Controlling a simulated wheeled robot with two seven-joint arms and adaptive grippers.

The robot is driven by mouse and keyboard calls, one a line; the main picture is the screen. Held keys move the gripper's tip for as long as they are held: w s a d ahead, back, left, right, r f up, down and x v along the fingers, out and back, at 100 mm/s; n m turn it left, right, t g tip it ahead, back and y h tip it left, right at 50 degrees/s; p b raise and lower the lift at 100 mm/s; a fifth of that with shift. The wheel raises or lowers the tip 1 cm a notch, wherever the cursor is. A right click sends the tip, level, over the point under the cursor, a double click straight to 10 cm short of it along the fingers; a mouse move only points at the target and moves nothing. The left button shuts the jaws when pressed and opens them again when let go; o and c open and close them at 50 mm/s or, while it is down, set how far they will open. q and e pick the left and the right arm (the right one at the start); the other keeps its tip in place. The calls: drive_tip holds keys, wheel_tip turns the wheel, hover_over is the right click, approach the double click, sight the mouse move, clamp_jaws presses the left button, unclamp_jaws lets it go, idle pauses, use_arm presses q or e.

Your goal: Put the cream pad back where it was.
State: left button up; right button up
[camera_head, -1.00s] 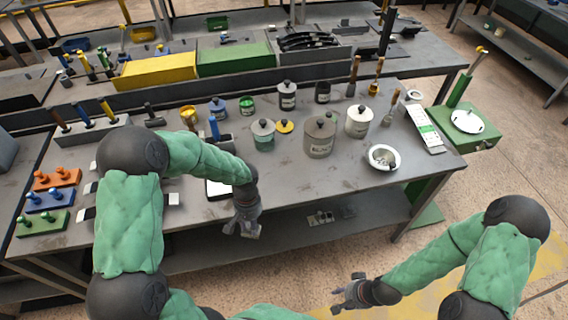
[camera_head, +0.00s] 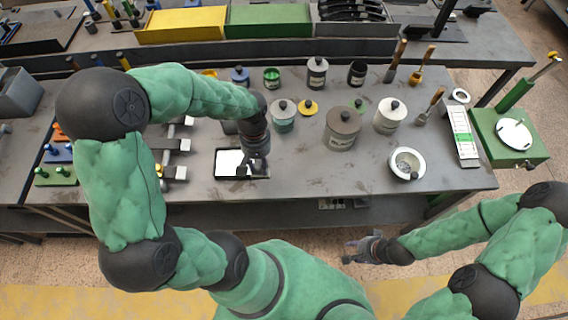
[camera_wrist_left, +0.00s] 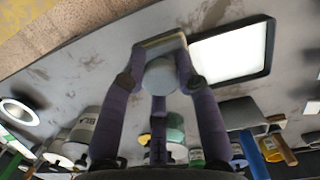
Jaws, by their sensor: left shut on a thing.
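My left gripper (camera_head: 250,172) is over the front of the table, at the right side of a black-rimmed white tray (camera_head: 221,174). In the left wrist view the gripper (camera_wrist_left: 162,62) is shut on a flat grey-beige block with a round grey knob (camera_wrist_left: 160,76); I cannot tell for sure that it is the cream pad. The white tray surface (camera_wrist_left: 228,54) lies just beside the block there. Whether the block touches the table is unclear. My right gripper (camera_head: 352,250) is open and empty in front of the table.
Small white-ended pieces (camera_head: 180,172) stand left of the tray. Lidded canisters, including a large grey-brown one (camera_head: 342,130), stand to the right and behind. The table front between tray and bowl is clear.

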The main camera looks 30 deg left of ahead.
use_arm(q)
drive_tip(key=w+d+f, duration=0.1)
drive_tip(key=w+f, duration=0.1)
drive_tip(key=w+d+f+b, duration=0.1)
drive_tip(key=w+f, duration=0.2)
drive_tip(key=w+d+f, duration=0.1)
drive_tip(key=w+f, duration=0.1)
drive_tip(key=w, duration=0.1)
drive_tip(key=shift+w+d+f, duration=0.1)
drive_tip(key=shift+d+f, duration=0.05)
drive_tip(key=shift+f, duration=0.2)
wheel_tip(320, 180, down, 3)
drive_tip(key=shift+w+f+b, duration=0.1)
drive_tip(key=shift+b, duration=0.3)
drive_tip(key=o, duration=0.6)
drive_tip(key=shift+f, duration=0.15)
drive_tip(key=o, duration=0.4)
